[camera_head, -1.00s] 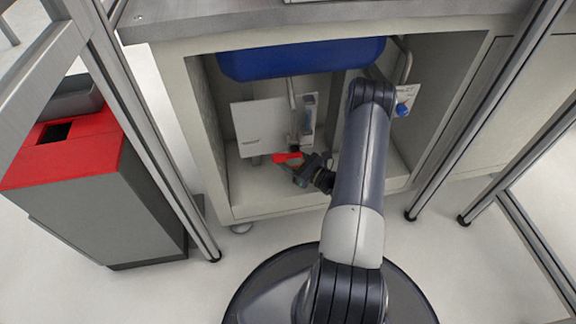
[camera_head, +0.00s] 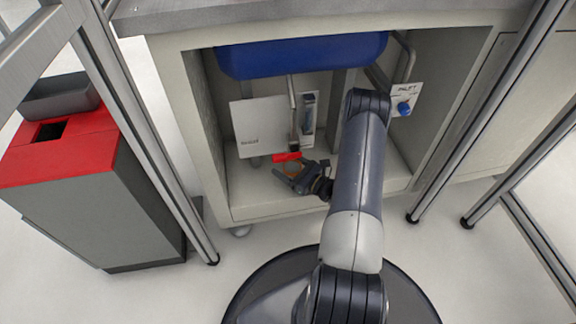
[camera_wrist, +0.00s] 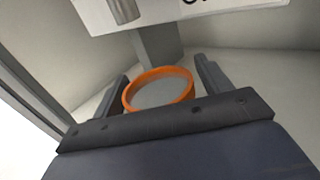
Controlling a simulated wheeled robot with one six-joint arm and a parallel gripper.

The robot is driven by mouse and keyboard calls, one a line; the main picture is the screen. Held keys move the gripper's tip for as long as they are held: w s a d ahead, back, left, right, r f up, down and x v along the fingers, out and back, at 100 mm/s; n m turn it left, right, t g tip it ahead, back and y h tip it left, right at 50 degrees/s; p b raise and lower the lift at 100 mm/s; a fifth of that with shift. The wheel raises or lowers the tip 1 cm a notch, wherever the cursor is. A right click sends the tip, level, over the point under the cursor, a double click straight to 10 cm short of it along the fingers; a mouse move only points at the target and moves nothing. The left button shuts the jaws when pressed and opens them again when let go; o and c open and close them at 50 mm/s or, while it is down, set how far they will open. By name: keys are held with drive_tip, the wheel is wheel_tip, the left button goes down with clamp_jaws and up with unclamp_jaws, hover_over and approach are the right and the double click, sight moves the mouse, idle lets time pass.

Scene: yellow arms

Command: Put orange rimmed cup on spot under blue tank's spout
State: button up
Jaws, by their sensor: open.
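The orange-rimmed cup (camera_wrist: 160,92) stands upright in the wrist view, its round rim between my two open fingers. I cannot tell whether a finger touches it. In the head view a bit of its orange rim (camera_head: 292,168) shows between the jaws of my gripper (camera_head: 296,172), low inside the cabinet. The blue tank (camera_head: 300,57) hangs under the counter top. Its metal spout (camera_head: 292,95) points down above the gripper area, with a red part (camera_head: 286,157) near its lower end. The spot under the spout cannot be made out.
A white panel (camera_head: 258,127) stands behind the spout. A white plate with a blue knob (camera_head: 404,108) is on the right. The cabinet walls and front bottom edge surround my arm. A grey bin with a red top (camera_head: 85,150) and metal frame posts stand outside.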

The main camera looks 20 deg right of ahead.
drive_tip(key=shift+r, duration=0.2)
drive_tip(key=shift+s+d, duration=0.25)
drive_tip(key=shift+s, duration=0.05)
drive_tip(key=p+v, duration=0.4)
drive_tip(key=v, duration=0.7)
drive_tip(key=shift+s, duration=0.15)
